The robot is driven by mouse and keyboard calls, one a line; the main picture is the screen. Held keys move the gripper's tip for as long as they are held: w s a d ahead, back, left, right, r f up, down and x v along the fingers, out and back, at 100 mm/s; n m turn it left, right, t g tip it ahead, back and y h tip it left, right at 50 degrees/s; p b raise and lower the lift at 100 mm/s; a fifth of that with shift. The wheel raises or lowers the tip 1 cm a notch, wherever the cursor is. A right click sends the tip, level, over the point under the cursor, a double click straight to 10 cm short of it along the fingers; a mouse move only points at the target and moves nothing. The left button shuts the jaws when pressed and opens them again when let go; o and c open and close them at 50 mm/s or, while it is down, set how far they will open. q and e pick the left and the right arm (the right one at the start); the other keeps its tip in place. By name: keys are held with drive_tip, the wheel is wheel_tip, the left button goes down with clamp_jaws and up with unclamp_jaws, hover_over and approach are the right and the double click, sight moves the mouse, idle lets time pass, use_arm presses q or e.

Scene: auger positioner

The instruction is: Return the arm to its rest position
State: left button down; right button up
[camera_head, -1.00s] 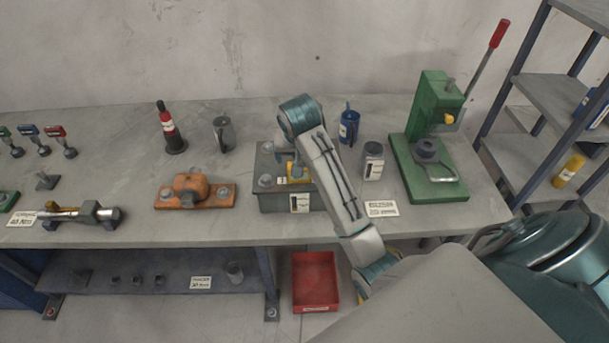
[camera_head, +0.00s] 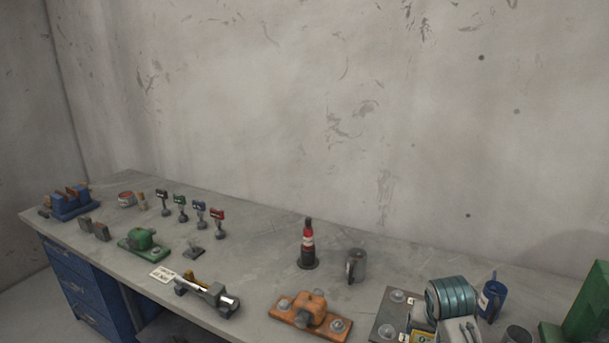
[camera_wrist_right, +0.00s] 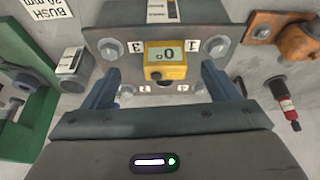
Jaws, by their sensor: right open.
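My right arm (camera_head: 452,300) shows as a teal joint and pale link at the lower right of the head view, over the grey bolted block (camera_head: 392,312). My right gripper (camera_wrist_right: 160,74) is open in the right wrist view, its two blue fingers spread wide and empty. A yellow box with a small display (camera_wrist_right: 173,58) shows in the gap ahead of the fingers, on the grey plate (camera_wrist_right: 122,48) with numbered corner bolts. The picture does not settle how far the fingertips are from the plate. My left gripper is in no view.
An orange bolted mount (camera_head: 310,312), a red and black bottle (camera_head: 308,245) and a grey mug (camera_head: 356,265) stand left of the arm. Several coloured-handled tools (camera_head: 200,212) stand further left.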

drive_tip(key=s+a+f+n, duration=0.2)
drive_tip(key=s+f, duration=0.2)
drive_tip(key=s, duration=0.6)
drive_tip(key=s+a+f+n+y, duration=0.1)
drive_tip(key=s+f+n, duration=0.15)
drive_tip(key=s, duration=0.65)
drive_tip(key=s+a+f+n, duration=0.2)
drive_tip(key=s+f, duration=0.3)
drive_tip(key=s, duration=0.5)
drive_tip(key=s+d+f+g+b, duration=0.15)
drive_tip(key=f+b, duration=0.25)
drive_tip(key=f, duration=1.6)
drive_tip(key=d+f+b, duration=0.2)
drive_tip(key=f+b, duration=0.3)
drive_tip(key=f, duration=1.6)
drive_tip(key=s+f+b, duration=0.2)
drive_tip(key=s+f, duration=0.7)
drive_tip(key=f, duration=0.2)
drive_tip(key=s+f+g+b, duration=0.1)
drive_tip(key=s+f+b, duration=0.2)
drive_tip(key=s+f, duration=0.5)
wheel_tip(320, 180, down, 4)
drive_tip(key=shift+s+d+r+m, duration=0.15)
drive_tip(key=shift+s+d+m, duration=0.2)
drive_tip(key=shift+s+m, duration=0.1)
